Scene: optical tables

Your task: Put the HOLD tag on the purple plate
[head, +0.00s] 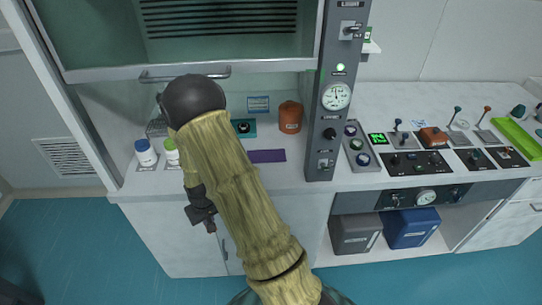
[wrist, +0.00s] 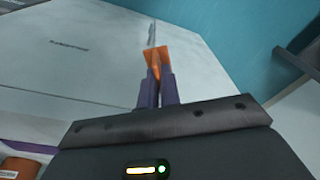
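The purple plate (head: 266,155) lies flat on the hood's worktop, right of my arm in the head view. A strip of purple (wrist: 28,147) at the lower left of the wrist view looks like its edge. My gripper (wrist: 157,88) is shut on a small orange piece, which I take to be the HOLD tag (wrist: 155,62); no lettering on it is readable. In the head view my gripper (head: 210,226) hangs in front of the cabinet, below and left of the plate, apart from it. The tag is too small to make out there.
An orange jar (head: 290,117) stands behind the plate, near a teal plate (head: 243,128). The raised sash (head: 190,72) hangs above. A grey control column (head: 328,130) bounds the right side.

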